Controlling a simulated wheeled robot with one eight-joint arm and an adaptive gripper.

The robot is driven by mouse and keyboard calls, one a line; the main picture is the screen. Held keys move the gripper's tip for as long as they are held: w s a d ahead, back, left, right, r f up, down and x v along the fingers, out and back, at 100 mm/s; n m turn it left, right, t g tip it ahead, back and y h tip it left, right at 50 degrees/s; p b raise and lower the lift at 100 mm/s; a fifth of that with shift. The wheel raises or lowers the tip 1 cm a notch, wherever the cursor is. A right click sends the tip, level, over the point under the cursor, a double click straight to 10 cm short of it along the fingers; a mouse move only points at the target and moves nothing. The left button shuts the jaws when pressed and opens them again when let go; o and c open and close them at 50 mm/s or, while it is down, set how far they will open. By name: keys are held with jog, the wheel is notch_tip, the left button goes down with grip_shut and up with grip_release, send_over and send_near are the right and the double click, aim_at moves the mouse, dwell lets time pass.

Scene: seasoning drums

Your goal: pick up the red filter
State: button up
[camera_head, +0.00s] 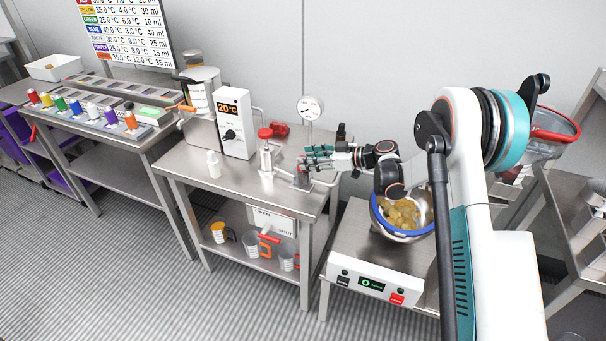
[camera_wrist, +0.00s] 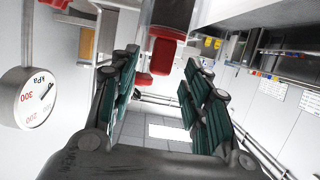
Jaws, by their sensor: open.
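My gripper (camera_head: 307,157) is open and lies level over the right part of the middle steel table, with its teal fingers pointing left. In the wrist view, a red cylindrical part (camera_wrist: 165,55) with a grey end shows between and beyond the open fingertips (camera_wrist: 161,58). Neither finger clearly touches it. A small reddish part (camera_head: 301,171) shows by the fingertips in the head view and is partly hidden. I cannot tell for sure which red part is the filter.
A red-topped valve (camera_head: 265,134) and a pressure gauge (camera_head: 311,107) stand close to the gripper; the gauge (camera_wrist: 27,98) is left in the wrist view. A blue-rimmed bowl (camera_head: 405,237) sits on the scale (camera_head: 351,258).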

jog(key=x, duration=0.3)
jog(key=shift+b, duration=0.3)
jog(key=shift+d, duration=0.1)
grip_shut()
jog(key=shift+r, duration=0.1)
